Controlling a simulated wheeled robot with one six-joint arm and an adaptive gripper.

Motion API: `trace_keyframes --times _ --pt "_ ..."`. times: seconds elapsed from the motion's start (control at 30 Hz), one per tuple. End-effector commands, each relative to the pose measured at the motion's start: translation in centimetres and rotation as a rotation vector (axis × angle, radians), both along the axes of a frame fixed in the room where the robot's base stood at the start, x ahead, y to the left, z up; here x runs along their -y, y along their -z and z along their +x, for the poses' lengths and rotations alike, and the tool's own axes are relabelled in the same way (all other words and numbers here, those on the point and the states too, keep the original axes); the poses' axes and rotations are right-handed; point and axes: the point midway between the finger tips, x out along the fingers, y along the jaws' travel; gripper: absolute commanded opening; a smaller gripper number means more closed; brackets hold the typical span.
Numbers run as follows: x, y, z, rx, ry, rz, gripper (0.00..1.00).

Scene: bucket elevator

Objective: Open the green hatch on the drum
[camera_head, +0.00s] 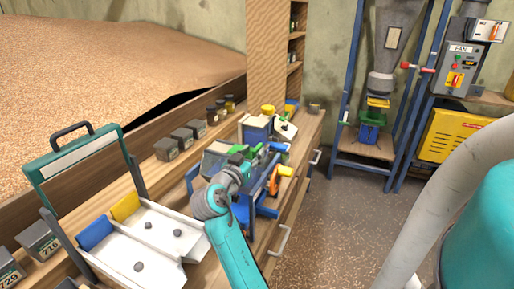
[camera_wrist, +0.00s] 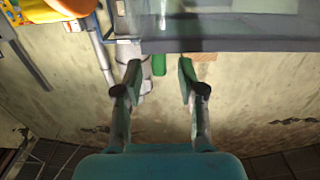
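The drum (camera_head: 213,160) is a grey body on a blue stand on the bench, partly behind my arm in the head view. Bright green parts show at its top, one of them (camera_head: 238,149) close to my gripper; I cannot tell which is the hatch. In the wrist view, a grey body (camera_wrist: 225,44) fills the top, with a small green piece (camera_wrist: 159,65) below its edge. My gripper (camera_wrist: 159,72) is open, its fingertips on either side of this green piece in the picture. Contact cannot be told.
A white two-channel tray (camera_head: 160,228) with dark lumps stands left of my arm. An orange wheel (camera_head: 273,181) and a yellow part (camera_head: 286,171) are at the machine's right. The floor (camera_head: 345,220) to the right is clear.

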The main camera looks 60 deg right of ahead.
Motion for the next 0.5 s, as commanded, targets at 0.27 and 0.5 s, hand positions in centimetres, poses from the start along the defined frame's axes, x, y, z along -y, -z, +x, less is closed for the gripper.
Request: trace_keyframes --times 0.27,0.5 --pt "3.4 0.0 0.2 0.0 0.0 0.0 0.4" --pt "4.0 0.0 0.3 0.0 -0.001 0.0 0.4"
